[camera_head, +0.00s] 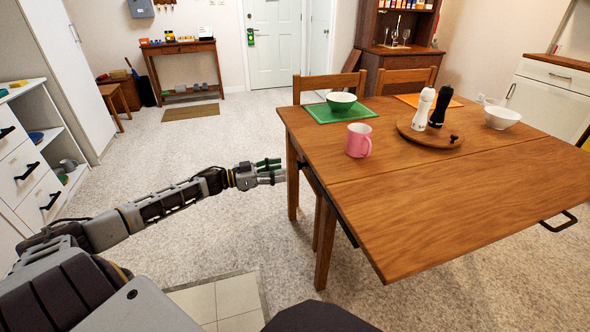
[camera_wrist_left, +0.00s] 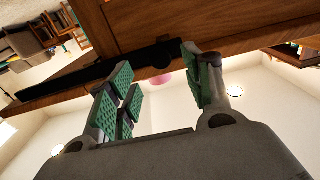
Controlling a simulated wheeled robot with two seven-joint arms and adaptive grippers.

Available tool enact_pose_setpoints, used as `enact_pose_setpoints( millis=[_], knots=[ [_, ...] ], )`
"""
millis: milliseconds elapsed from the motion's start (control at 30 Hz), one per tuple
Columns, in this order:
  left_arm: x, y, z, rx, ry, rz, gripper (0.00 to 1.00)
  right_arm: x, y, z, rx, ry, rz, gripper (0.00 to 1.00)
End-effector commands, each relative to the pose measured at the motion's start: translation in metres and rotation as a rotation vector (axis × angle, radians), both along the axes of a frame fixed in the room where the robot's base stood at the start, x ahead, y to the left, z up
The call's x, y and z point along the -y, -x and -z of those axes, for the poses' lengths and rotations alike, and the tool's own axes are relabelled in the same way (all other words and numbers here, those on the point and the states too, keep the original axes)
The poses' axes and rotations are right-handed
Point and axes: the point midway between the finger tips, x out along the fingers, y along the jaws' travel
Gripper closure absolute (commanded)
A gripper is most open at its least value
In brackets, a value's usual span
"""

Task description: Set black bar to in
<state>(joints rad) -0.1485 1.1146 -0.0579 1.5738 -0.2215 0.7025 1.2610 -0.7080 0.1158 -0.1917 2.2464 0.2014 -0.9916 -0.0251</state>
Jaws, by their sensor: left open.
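The black bar (camera_head: 338,215) runs along under the near left edge of the wooden table (camera_head: 470,205). In the left wrist view the black bar (camera_wrist_left: 95,77) shows as a dark strip along the table's underside, its end close to the fingers. My left gripper (camera_head: 277,171) is open beside the table's left edge, near the far end of the bar. In the left wrist view the open green-padded fingers (camera_wrist_left: 158,78) have nothing clearly between them; whether they touch the bar cannot be told. My right gripper is not in view.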

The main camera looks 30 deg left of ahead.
Motion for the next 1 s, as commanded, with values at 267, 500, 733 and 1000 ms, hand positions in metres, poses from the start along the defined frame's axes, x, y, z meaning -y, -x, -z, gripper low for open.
enact_pose_setpoints(
  millis=[267,500,733,1000],
  knots=[
    [0.011,-0.013,0.000,0.003,0.000,0.000,0.49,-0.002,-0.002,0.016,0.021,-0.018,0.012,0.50],
    [0.019,-0.023,0.000,0.002,-0.001,-0.001,0.49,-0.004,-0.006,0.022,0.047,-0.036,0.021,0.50],
    [0.028,-0.033,0.000,0.002,0.001,0.000,0.49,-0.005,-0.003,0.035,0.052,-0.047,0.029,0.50],
    [0.037,-0.044,0.000,0.003,0.000,0.000,0.49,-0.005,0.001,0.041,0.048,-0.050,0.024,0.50]
  ],
)
